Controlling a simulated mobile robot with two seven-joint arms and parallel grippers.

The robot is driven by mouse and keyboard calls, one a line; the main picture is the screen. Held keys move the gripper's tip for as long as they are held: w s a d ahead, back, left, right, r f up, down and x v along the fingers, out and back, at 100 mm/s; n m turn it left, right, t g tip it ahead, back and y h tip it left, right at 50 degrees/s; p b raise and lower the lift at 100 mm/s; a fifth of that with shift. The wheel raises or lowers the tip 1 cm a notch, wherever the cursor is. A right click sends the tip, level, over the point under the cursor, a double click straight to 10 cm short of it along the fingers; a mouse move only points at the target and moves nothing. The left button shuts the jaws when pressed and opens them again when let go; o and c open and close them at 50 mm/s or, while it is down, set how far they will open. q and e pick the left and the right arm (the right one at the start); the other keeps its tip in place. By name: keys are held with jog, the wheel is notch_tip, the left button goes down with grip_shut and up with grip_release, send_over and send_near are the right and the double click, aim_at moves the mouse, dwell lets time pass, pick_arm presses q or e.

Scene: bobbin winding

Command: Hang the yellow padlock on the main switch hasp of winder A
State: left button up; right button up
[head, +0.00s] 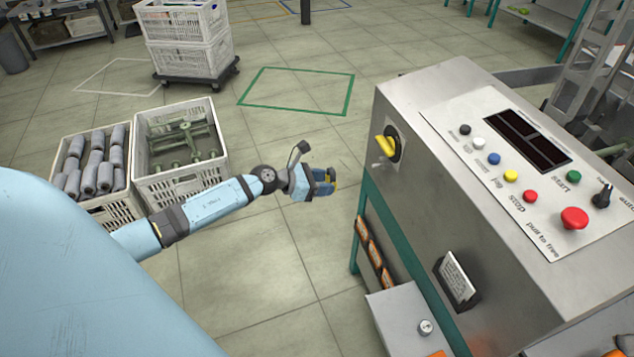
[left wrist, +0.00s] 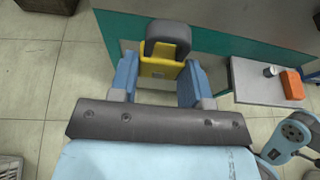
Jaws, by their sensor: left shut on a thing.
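My left gripper (head: 325,182) is shut on the yellow padlock (left wrist: 160,70), held in the air left of the machine cabinet. In the left wrist view the yellow body sits between the two blue fingers, with a dark grey part (left wrist: 168,38) at its far end. The main switch (head: 388,147), a yellow handle on a black mount, is on the cabinet's left face (head: 415,170). The padlock is apart from it. I cannot make out the hasp clearly. My right gripper is not in view.
A control panel (head: 470,120) with buttons and a red stop knob (head: 574,218) tops the cabinet. Crates (head: 180,188) stand on the floor at left. The floor between crates and cabinet is clear.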

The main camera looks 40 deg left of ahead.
pick_arm(q)
jog(key=w+d, duration=0.1)
jog(key=w, duration=0.1)
jog(key=w+d, duration=0.2)
jog(key=shift+w, duration=0.1)
jog(key=shift+w+d+p, duration=0.15)
jog(key=shift+w+d, duration=0.65)
jog(key=shift+w, duration=0.3)
jog(key=shift+w+d+p, duration=0.15)
jog(key=shift+w+d, duration=0.65)
jog(key=shift+w, duration=0.25)
jog(key=shift+w+d, duration=0.2)
jog(key=shift+w, duration=0.15)
jog(key=shift+w+d, duration=0.55)
jog(key=shift+w, duration=0.2)
dwell(0.3)
